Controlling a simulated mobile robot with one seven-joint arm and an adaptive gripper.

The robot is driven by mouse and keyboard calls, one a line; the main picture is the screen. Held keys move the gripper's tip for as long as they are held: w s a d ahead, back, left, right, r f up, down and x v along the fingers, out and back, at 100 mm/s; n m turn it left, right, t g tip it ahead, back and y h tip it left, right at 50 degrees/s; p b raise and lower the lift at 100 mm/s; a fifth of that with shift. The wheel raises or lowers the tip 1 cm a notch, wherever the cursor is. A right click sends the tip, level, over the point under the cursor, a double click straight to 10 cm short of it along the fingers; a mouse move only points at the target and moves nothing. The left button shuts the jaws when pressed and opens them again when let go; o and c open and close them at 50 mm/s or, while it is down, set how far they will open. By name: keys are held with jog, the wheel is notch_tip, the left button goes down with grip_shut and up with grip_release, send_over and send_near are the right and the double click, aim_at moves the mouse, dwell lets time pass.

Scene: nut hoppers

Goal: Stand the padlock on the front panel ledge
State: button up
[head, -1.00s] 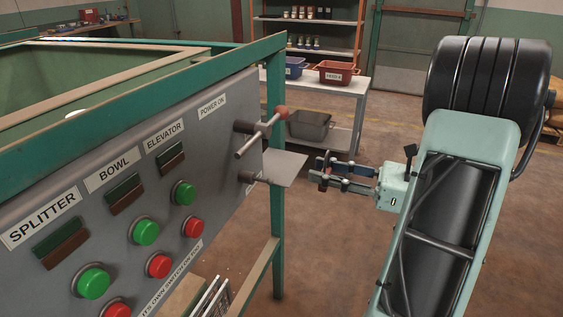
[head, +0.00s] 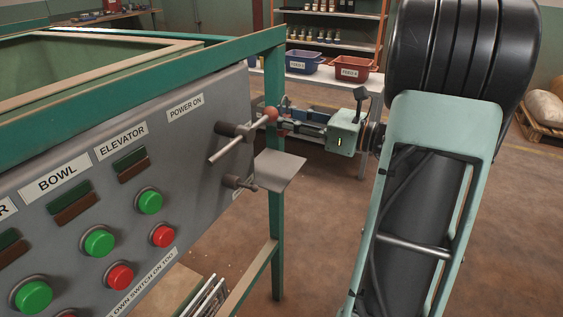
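The front panel (head: 205,140) is a grey sloped face with labels and buttons. A small grey plate, the ledge (head: 282,168), sticks out from its right end and looks bare on top. Above it a metal lever (head: 232,146) with a red knob (head: 271,114) stands out from the panel. My gripper (head: 288,121) reaches in from the right, its fingertips at or behind the red knob and above the ledge. The knob and the small size hide whether the fingers are open and whether they touch the lever. I cannot make out a padlock.
A green frame post (head: 276,225) stands just behind the ledge. Green buttons (head: 99,243) and red buttons (head: 120,276) cover the panel. A blue bin (head: 303,64) and a red bin (head: 355,70) stand on a bench behind.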

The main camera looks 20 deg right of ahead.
notch_tip(320, 180, down, 10)
jog(key=b, duration=0.3)
jog(key=shift+r, duration=0.25)
jog(key=shift+f+b, duration=0.15)
jog(key=shift+b, duration=0.15)
jog(key=o, duration=1.2)
jog(key=shift+s+d+r, duration=0.1)
jog(key=shift+s+r, duration=0.05)
jog(key=shift+r, duration=0.05)
jog(key=p+v, duration=0.2)
jog(key=v, duration=0.9)
jog(key=shift+s+d+f+p, duration=0.1)
jog(key=shift+s+d+p, duration=0.1)
jog(key=shift+s+p, duration=0.1)
